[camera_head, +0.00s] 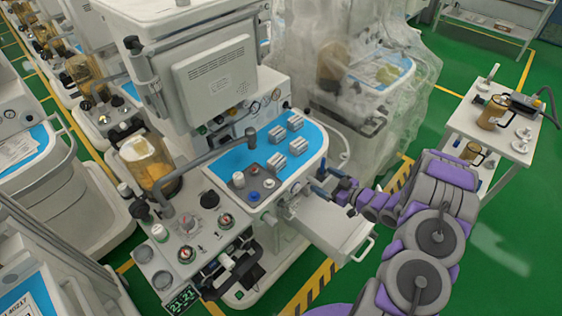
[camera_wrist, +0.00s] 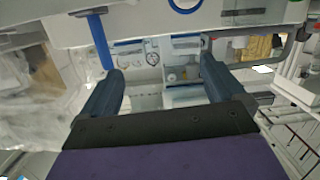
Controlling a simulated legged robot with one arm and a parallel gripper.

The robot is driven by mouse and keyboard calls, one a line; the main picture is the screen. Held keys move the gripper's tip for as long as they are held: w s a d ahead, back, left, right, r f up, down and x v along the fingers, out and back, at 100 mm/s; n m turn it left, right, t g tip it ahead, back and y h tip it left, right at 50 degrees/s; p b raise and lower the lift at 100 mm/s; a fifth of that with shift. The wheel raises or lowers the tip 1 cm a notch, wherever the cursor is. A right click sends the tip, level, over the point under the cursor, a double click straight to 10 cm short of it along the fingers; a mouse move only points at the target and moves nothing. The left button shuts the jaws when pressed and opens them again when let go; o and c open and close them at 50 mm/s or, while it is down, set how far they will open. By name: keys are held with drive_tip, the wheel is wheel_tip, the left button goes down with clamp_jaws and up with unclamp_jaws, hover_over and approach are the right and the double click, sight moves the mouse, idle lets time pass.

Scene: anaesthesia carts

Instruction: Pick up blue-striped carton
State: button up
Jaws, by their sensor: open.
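Several small pale grey cartons with stripes (camera_head: 277,134) stand on the blue mat (camera_head: 311,136) on top of the nearest anaesthesia cart. The stripe colour is too small to tell, so I cannot pick out the blue-striped one. My gripper (camera_head: 324,184) is at the right edge of that cart, low beside the worktop and above a pulled-out drawer (camera_head: 335,228). In the wrist view, the two dark fingers of my gripper (camera_wrist: 162,68) are spread apart with nothing held. No carton can be made out clearly between them there.
A tall pale machine housing (camera_head: 215,80) rises behind the mat, and a grey jointed arm (camera_head: 215,150) reaches over the worktop. A plastic-draped cart (camera_head: 345,75) stands behind. A white side table (camera_head: 475,125) with jugs is at right.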

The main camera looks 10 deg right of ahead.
drive_tip(key=s+a+t+y, duration=0.1)
drive_tip(key=s+a+y, duration=0.1)
drive_tip(key=a, duration=0.3)
drive_tip(key=b, duration=0.1)
approach(281, 164)
drive_tip(key=w, duration=0.1)
drive_tip(key=w+a, duration=0.2)
drive_tip(key=w+a+b, duration=0.1)
drive_tip(key=a, duration=0.1)
drive_tip(key=shift+w+f, duration=0.15)
drive_tip(key=shift+f, duration=0.25)
drive_tip(key=shift+w+a, duration=0.1)
drive_tip(key=shift+a, duration=0.05)
drive_tip(key=shift+w+b, duration=0.35)
drive_tip(key=shift+w, duration=0.05)
drive_tip(key=x, duration=0.1)
drive_tip(key=b+x, duration=0.1)
drive_tip(key=x, duration=0.1)
drive_tip(key=shift+w+r, duration=0.25)
drive_tip(key=shift+w, duration=0.1)
drive_tip(key=shift+w+a+r, duration=0.1)
drive_tip(key=shift+a, duration=0.45)
drive_tip(key=shift+d, duration=0.7)
drive_tip(key=c, duration=0.5)
drive_tip(key=shift+a, duration=0.5)
drive_tip(key=c, duration=0.6)
